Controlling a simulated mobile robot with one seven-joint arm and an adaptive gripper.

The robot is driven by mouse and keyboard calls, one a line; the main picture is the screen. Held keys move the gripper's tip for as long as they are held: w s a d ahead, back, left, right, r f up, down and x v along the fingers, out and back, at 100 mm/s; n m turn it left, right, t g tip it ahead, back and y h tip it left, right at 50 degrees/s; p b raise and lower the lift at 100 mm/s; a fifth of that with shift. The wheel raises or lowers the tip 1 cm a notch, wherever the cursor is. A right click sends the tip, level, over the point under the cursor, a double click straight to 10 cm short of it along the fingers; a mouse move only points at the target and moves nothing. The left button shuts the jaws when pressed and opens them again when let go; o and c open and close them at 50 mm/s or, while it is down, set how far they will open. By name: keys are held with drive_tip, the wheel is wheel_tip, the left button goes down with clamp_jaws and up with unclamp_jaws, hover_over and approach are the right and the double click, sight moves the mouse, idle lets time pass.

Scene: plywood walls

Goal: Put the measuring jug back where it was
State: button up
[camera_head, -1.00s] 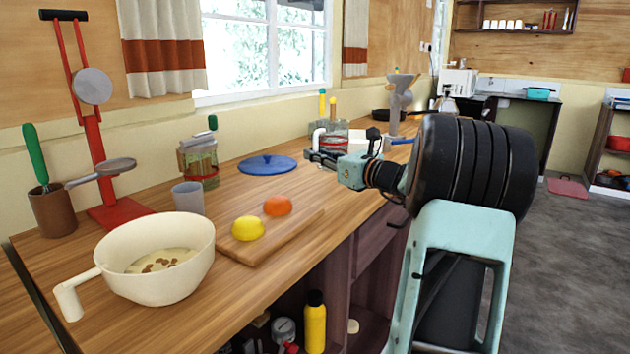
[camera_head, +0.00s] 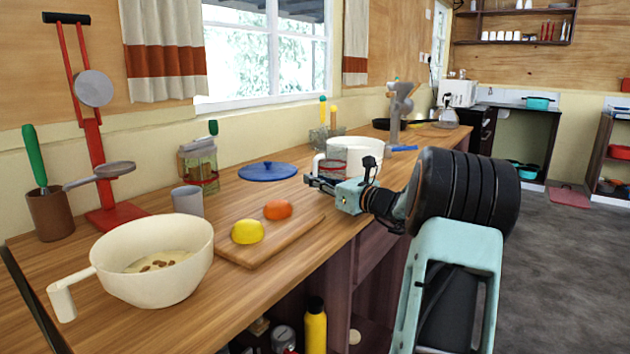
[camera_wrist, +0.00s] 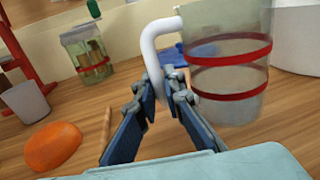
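The measuring jug (camera_wrist: 228,80) is clear, with red bands and a white handle, and fills the upper right of the wrist view. It looks upright there. My gripper (camera_wrist: 164,82) is shut on the lower part of the white handle, one finger on each side. In the head view my gripper (camera_head: 313,182) is low over the counter, and the jug (camera_head: 333,161) shows faintly just beyond it, in front of a white pot. I cannot tell whether the jug's base touches the counter.
The white pot (camera_head: 357,146) stands close behind the jug. A blue lid (camera_head: 267,171) lies to the left, near a glass jar (camera_head: 199,163). A board (camera_head: 284,237) with an orange and a lemon, a grey cup (camera_head: 188,199) and a large white bowl (camera_head: 152,285) occupy the near counter.

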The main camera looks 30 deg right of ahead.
drive_tip(key=o, duration=0.4)
drive_tip(key=shift+s+r, duration=0.1)
drive_tip(key=shift+r, duration=0.1)
drive_tip(key=s, duration=0.4)
drive_tip(key=s+d+p, duration=0.1)
drive_tip(key=s, duration=0.2)
drive_tip(key=s+d+p, duration=0.1)
drive_tip(key=s, duration=0.3)
drive_tip(key=shift+s+d, duration=0.2)
drive_tip(key=shift+s, duration=0.1)
